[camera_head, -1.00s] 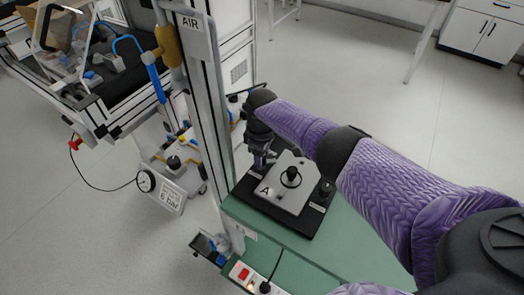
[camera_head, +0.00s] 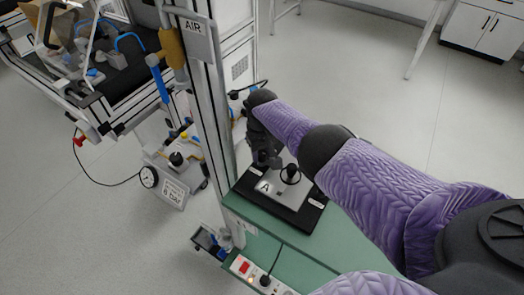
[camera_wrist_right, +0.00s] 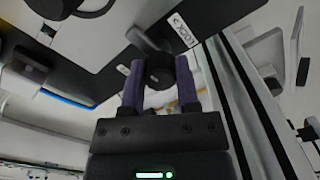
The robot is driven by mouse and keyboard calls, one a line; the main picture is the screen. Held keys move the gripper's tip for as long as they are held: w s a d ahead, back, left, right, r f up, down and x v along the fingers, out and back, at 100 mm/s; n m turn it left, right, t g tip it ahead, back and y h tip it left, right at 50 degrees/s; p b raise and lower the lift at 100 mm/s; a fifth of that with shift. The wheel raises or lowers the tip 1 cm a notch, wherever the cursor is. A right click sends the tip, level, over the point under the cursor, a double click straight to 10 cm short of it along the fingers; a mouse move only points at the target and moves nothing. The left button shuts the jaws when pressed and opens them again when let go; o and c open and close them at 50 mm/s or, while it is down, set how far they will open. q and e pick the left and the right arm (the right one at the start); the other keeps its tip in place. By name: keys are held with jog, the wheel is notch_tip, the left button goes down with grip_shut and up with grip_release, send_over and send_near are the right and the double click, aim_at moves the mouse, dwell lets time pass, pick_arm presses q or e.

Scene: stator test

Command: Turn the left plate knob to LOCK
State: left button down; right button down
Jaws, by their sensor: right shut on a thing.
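In the head view, the light grey plate marked A (camera_head: 267,186) lies on a black base (camera_head: 293,215) at the corner of the green bench. A black knob with a ring (camera_head: 290,174) stands at its middle. My right gripper (camera_head: 266,161) is at the plate's far left edge and hides the left knob there. In the right wrist view, the dark left knob (camera_wrist_right: 160,71) sits between the two purple fingers of my gripper (camera_wrist_right: 160,88), which is shut on it. A LOCK label (camera_wrist_right: 184,30) shows beside it. My left gripper is out of view.
A switch box (camera_head: 258,277) with a cable is at the bench's front.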

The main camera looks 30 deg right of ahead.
aim_at(262, 152)
dwell(0.5)
jog(key=shift+c, duration=1.6)
grip_release()
jog(key=shift+r, duration=0.1)
notch_tip(262, 152, up, 9)
jog(key=p, duration=0.6)
jog(key=shift+p, duration=0.3)
jog(key=shift+r, duration=0.45)
jog(key=shift+f, duration=0.1)
